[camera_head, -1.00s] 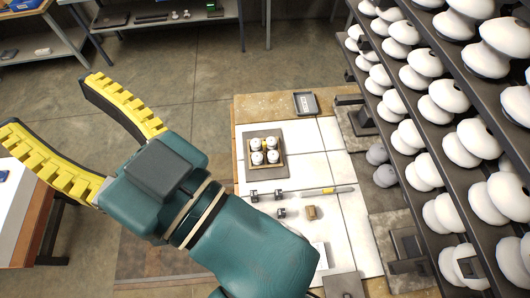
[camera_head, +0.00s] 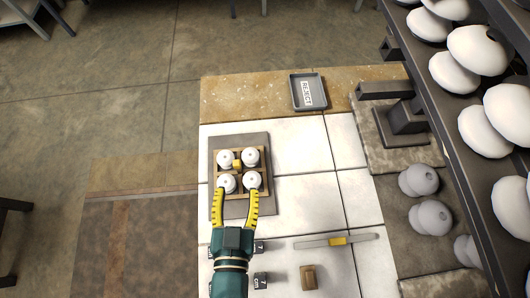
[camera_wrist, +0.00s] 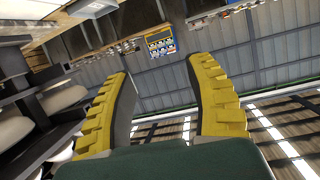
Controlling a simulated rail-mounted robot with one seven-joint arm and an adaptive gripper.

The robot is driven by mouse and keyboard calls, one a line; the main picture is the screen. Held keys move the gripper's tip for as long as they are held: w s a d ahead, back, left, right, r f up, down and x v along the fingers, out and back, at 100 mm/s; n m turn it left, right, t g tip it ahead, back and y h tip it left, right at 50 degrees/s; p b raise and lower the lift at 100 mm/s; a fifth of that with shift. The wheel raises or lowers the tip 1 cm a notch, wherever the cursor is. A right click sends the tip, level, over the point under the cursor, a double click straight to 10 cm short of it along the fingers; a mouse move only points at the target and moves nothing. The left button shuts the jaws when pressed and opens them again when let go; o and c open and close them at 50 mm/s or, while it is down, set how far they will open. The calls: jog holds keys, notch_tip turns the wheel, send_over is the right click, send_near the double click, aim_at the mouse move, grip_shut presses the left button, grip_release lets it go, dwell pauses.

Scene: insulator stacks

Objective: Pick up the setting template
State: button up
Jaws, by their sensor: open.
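No label marks the setting template, and I cannot tell for certain which piece it is. A wooden square frame (camera_head: 242,174) with a small yellow block (camera_head: 237,164) at its middle sits around several white insulators on a grey plate (camera_head: 218,150). A flat grey bar (camera_head: 365,237) with a yellow grip (camera_head: 337,240) lies on the white tiles to the right. My gripper (camera_head: 238,192) is open and empty, its yellow fingers overlapping the front of the frame in the head view; its height is unclear. The wrist view shows both fingers (camera_wrist: 163,75) spread apart.
A grey tray labelled REJECT (camera_head: 308,92) stands at the back. A brown block (camera_head: 308,277) and small dark weights (camera_head: 261,280) lie at the front. Grey insulators (camera_head: 419,180) and a dark rack of white insulators (camera_head: 485,50) stand right.

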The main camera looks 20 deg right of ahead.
jog(key=n+y+b, duration=0.1)
jog(key=n+b, duration=0.1)
jog(key=b, duration=0.1)
send_near(236, 166)
jog(key=d+r+v, duration=0.1)
jog(key=v, duration=0.4)
jog(key=a, duration=0.2)
jog(key=x, duration=1.1)
jog(key=shift+d+f+b, duration=0.2)
jog(key=shift+f+b, duration=0.1)
jog(key=x, duration=0.3)
jog(key=b+x, duration=0.1)
jog(key=x, duration=0.1)
jog(key=shift+w+d+f, duration=0.1)
jog(key=shift+d+f, duration=0.15)
jog(key=shift+d, duration=0.1)
grip_shut()
